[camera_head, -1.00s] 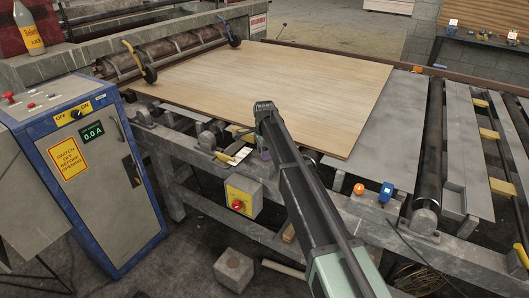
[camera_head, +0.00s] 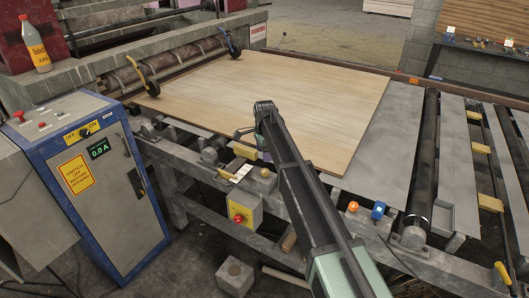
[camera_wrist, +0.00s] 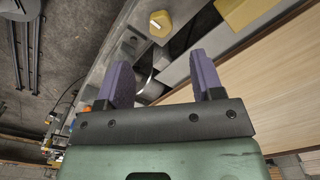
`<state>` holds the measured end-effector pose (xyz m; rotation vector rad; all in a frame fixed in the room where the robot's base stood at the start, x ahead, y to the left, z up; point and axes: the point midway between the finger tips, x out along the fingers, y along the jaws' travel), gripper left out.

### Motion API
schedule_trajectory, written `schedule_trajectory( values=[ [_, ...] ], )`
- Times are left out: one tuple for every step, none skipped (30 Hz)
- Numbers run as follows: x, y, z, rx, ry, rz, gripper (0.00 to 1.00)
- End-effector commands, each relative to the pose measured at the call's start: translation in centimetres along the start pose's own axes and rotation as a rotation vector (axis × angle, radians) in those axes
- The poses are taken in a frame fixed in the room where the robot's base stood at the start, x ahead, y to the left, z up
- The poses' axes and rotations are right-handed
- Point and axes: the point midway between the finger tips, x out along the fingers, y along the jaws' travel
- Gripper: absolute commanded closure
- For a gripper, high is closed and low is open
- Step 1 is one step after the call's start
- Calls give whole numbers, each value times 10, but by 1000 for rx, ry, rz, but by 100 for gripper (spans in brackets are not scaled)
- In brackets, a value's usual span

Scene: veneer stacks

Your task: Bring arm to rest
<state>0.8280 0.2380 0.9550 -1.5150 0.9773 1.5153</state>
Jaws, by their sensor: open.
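My arm reaches up through the middle of the head view, over the front edge of the roller table. My gripper (camera_wrist: 158,82) shows in the wrist view with two purple fingers spread apart and nothing between them. In the head view my gripper is mostly hidden behind the arm's end. In the wrist view a yellow knob (camera_wrist: 160,23) on the machine's frame lies just beyond the fingers. The veneer sheet (camera_head: 290,90) lies flat on the table behind the arm, and its edge (camera_wrist: 270,90) runs along the right of the wrist view.
A blue control cabinet (camera_head: 105,190) with a 0.0 A display stands at the left. A yellow switch box (camera_head: 243,212) hangs below the table frame. Rollers (camera_head: 425,160) lie to the right. A bottle (camera_head: 37,48) stands at the back left.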

Motion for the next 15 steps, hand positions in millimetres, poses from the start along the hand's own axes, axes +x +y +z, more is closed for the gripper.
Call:
schedule_trajectory(
  values=[
    [-18, 0, 0, 0, 0, 0, 39],
    [-21, 0, 0, 0, 0, 0, 39],
    [-22, 0, 0, 0, 0, 0, 39],
    [-23, 0, 0, 0, 0, 0, 39],
    [-22, 0, 0, 0, 0, 0, 39],
    [-21, 0, 0, 0, 0, 0, 39],
    [-20, 0, 0, 0, 0, 0, 39],
    [-19, 0, 0, 0, 0, 0, 39],
    [-19, 0, 0, 0, 0, 0, 39],
    [-19, 0, 0, 0, 0, 0, 39],
    [-19, 0, 0, 0, 0, 0, 39],
    [-19, 0, 0, -2, 0, 0, 39],
    [-19, 0, 0, -10, 0, 0, 39],
    [-19, 0, 0, -28, 0, 0, 39],
    [-19, 0, 0, -71, 0, 0, 39]
  ],
)
